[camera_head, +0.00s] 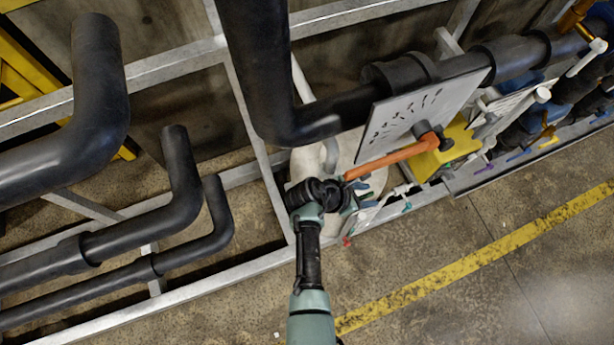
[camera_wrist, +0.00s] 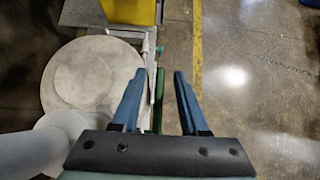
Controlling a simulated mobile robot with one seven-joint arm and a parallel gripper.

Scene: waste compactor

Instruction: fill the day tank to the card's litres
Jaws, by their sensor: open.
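A pale round tank or drum (camera_head: 345,150) stands behind my wrist in the head view; its round top (camera_wrist: 92,78) is left of my gripper in the wrist view. A white plate (camera_head: 405,115) carries an arc of dark marks too small to read. An orange lever (camera_head: 395,160) runs from a dark pivot at the plate toward my wrist. My gripper (camera_wrist: 160,75) is open, with two blue fingers apart. A green bar (camera_wrist: 159,100) shows between them, below or behind; contact cannot be told. In the head view the fingers are largely hidden by my wrist.
Thick black pipes (camera_head: 262,70) and a grey metal frame (camera_head: 170,65) surround the arm. A yellow box (camera_head: 446,150) sits right of the lever, with coloured small handles beyond it. The floor (camera_head: 500,290) right of the yellow line (camera_head: 470,265) is clear.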

